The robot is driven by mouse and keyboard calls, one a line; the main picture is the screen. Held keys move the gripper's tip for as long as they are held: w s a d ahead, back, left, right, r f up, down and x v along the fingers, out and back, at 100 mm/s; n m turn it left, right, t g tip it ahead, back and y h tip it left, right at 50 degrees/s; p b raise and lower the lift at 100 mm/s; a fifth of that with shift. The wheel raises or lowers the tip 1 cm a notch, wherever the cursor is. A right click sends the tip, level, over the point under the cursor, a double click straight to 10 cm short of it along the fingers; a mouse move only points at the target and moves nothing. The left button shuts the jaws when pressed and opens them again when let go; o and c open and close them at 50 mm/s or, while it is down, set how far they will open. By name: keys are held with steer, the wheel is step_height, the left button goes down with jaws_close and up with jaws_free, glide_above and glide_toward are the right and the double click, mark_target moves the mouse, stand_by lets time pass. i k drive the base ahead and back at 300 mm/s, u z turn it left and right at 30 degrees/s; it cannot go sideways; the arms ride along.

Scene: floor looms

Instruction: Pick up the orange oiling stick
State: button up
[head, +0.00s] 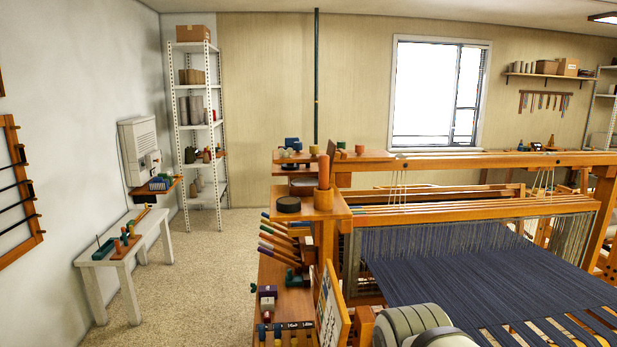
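An orange stick (323,171), which looks like the oiling stick, stands upright in a wooden cup (324,200). Its lower end is hidden inside the cup. The cup sits on a small wooden shelf (300,215) at the left end of the loom. A rounded grey-green link of my arm shows at the bottom, right of centre. My gripper is not in view, so its state and its distance from the stick do not show.
A dark round tin (289,204) sits left of the cup. Several coloured-handled tools (278,235) lie below the shelf. The loom (480,210) with dark blue warp (480,270) fills the right. A white bench (130,250) stands at left, with clear floor (205,280) between.

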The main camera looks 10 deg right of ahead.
mark_target(323, 159)
steer(key=i, duration=0.9)
steer(key=z, duration=0.05)
